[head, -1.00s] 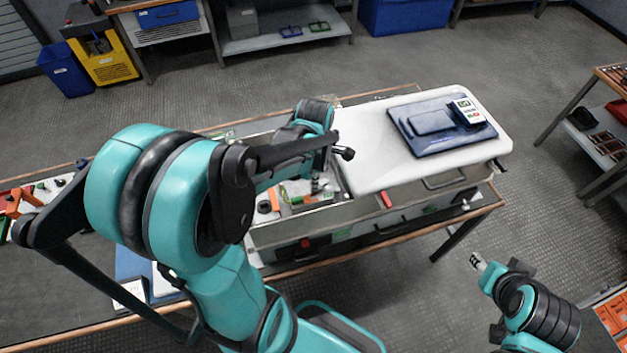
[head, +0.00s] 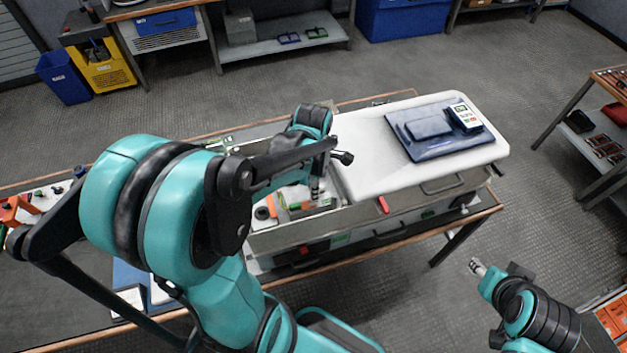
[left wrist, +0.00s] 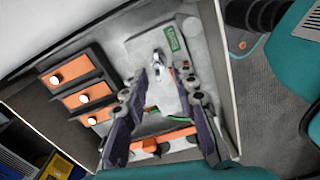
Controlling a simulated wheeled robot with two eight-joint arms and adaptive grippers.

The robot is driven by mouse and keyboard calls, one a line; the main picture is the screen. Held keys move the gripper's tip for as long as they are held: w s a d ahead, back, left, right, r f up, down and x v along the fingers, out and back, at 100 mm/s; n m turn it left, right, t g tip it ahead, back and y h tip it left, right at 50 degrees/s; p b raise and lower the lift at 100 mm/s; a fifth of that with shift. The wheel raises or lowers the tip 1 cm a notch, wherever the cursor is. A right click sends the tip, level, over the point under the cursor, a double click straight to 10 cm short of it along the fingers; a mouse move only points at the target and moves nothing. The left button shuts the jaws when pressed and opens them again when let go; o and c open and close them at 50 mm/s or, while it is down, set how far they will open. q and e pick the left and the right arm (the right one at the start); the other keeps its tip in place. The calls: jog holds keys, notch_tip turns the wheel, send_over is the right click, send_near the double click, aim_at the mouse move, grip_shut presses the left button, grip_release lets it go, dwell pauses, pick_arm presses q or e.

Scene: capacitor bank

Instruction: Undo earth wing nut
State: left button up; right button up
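In the left wrist view, a small silvery metal fitting (left wrist: 157,64), probably the earth wing nut, stands on the pale panel below a green label (left wrist: 171,38). My left gripper (left wrist: 160,76) is open, its two dark fingers apart on either side of the fitting; I cannot tell whether they touch it. In the head view my left gripper (head: 316,186) reaches down into the open part of the capacitor bank box (head: 370,228), and the nut cannot be made out there. My right gripper (head: 477,266) hangs over the floor, away from the bench; its fingers are too small to read.
Orange blocks with white knobs (left wrist: 74,77) line one side inside the box, and an orange bar (left wrist: 162,139) lies near the fingers. The box walls are close around. A white lid (head: 370,150) with a blue case (head: 428,128) covers the right part.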

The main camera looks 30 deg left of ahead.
pick_arm(q)
notch_tip(320, 180, up, 12)
jog(key=shift+f, duration=0.15)
jog(key=shift+d, duration=0.1)
